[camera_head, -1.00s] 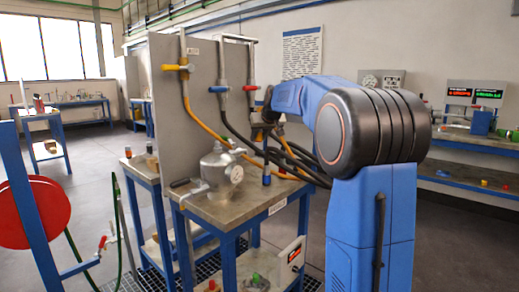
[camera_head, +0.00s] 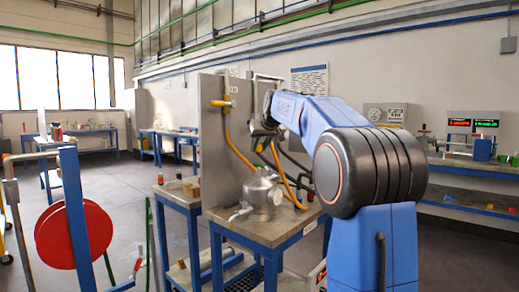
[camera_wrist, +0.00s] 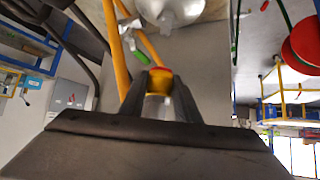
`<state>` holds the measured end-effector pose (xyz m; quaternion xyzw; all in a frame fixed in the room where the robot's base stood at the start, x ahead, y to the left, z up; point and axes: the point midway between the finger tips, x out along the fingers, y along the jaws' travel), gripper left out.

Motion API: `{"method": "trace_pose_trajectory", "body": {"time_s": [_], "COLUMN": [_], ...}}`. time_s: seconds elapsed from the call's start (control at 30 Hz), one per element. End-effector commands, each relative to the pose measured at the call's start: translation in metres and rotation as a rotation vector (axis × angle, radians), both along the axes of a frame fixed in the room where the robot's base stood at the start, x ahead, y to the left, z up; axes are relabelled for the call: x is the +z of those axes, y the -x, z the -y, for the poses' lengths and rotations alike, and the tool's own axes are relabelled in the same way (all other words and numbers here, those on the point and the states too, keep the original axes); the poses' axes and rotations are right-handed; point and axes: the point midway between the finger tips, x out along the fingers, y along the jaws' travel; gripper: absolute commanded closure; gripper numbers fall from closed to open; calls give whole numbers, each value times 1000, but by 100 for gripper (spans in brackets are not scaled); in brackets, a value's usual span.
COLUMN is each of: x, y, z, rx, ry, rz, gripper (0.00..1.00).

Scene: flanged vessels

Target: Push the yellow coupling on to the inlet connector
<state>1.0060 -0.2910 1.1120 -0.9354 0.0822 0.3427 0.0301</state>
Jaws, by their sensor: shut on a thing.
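My gripper (camera_wrist: 160,84) is shut on the yellow coupling (camera_wrist: 158,88), which has a reddish-orange rim and sits between the two dark fingers in the wrist view. In the head view my gripper (camera_head: 262,132) is in front of the grey panel, above the bench, partly hidden by my arm. The metal vessel (camera_head: 262,192) stands on the bench below it. The vessel also shows at the top of the wrist view (camera_wrist: 172,10), apart from the coupling. I cannot make out which fitting is the inlet connector.
The grey panel (camera_head: 222,150) stands upright behind the vessel. Yellow hoses (camera_head: 230,135) hang from it, and they also pass close to my gripper in the wrist view (camera_wrist: 117,50). A red reel (camera_head: 75,237) stands at the left. The bench top (camera_head: 250,232) has bare room before the vessel.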

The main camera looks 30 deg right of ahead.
Motion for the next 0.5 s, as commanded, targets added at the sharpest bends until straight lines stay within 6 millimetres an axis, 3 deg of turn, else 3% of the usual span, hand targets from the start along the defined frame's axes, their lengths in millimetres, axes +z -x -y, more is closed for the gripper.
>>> {"method": "trace_pose_trajectory", "body": {"time_s": [0.27,0.5], "x": [-6,-27], "y": [0,1], "z": [0,0], "rx": [0,-1], "ry": [0,-1], "rz": [0,-1], "gripper": [100,100]}}
